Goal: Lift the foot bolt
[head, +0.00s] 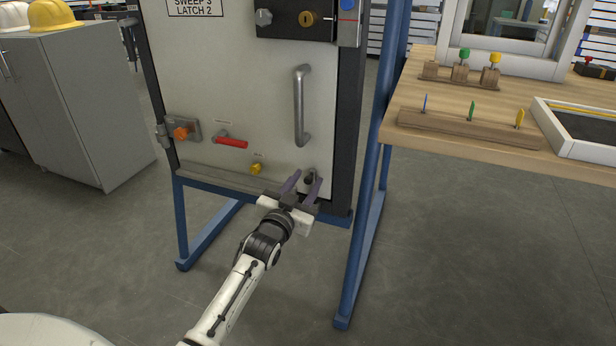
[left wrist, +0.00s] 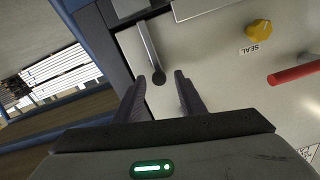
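The foot bolt (head: 309,179) is at the lower right corner of the pale door panel (head: 255,100), and its dark knob is partly hidden by my gripper. In the left wrist view the foot bolt (left wrist: 159,76) shows as a grey rod with a dark round end. My left gripper (head: 304,176) is open at the door's lower right corner. In the left wrist view the fingers of this gripper (left wrist: 156,84) stand on either side of the bolt's round end in the picture. I cannot tell whether they touch it. My right gripper is not in view.
A yellow seal knob (head: 257,168), a red handle (head: 231,142) and an orange knob (head: 181,133) sit left of the bolt. A vertical grey pull handle (head: 300,105) is above. A blue frame post (head: 372,190) and a wooden bench (head: 480,150) stand to the right.

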